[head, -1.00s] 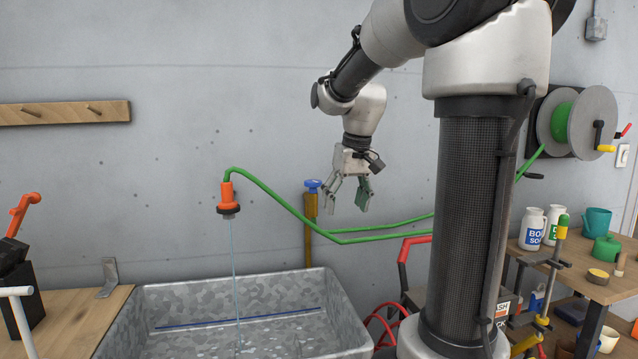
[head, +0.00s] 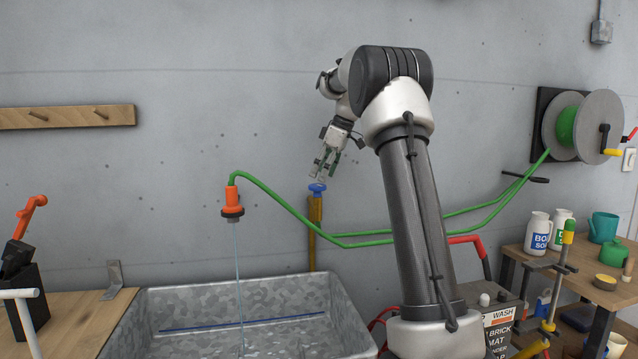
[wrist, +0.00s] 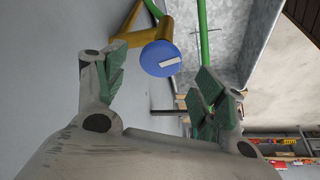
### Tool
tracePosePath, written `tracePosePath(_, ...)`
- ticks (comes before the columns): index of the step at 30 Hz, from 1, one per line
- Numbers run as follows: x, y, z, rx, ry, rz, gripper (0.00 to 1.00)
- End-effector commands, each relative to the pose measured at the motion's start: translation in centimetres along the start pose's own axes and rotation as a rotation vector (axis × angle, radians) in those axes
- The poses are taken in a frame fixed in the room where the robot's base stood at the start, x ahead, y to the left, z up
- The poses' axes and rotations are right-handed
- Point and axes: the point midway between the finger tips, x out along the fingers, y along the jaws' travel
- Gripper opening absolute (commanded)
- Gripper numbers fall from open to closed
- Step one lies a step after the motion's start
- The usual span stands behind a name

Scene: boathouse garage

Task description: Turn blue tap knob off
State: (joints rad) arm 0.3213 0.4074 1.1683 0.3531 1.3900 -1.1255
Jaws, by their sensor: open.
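The blue tap knob (head: 317,188) sits on top of an upright brass pipe (head: 314,232) against the wall, behind the metal sink. In the wrist view the round blue knob (wrist: 160,58), with a white bar mark on its face, shows ahead of the fingers and between them. My gripper (head: 325,172) is open and empty, just above the knob in the head view. In the wrist view its green-padded fingers (wrist: 160,85) are spread apart; I see no clear contact with the knob. Water runs in a thin stream (head: 238,270) from the orange nozzle (head: 232,205).
A grey metal sink (head: 150,320) stands below the nozzle. A green hose (head: 400,238) runs along the wall to a reel (head: 580,125) at right. A wooden bench (head: 75,315) is at left, and shelves with bottles (head: 538,232) are at right.

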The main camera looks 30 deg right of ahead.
Motion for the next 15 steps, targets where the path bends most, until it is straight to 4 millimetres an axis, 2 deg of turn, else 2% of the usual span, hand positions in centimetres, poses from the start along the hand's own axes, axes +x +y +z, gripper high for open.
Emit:
tracePosePath(3, 1.9, -0.1, 0.0, 0.000, -0.001, -0.001, 0.70)
tracePosePath(6, 3.0, -0.1, 0.0, 0.000, 0.000, 0.000, 0.70)
tracePosePath(15, 3.8, 0.0, 0.0, 0.001, 0.000, 0.001, 0.70)
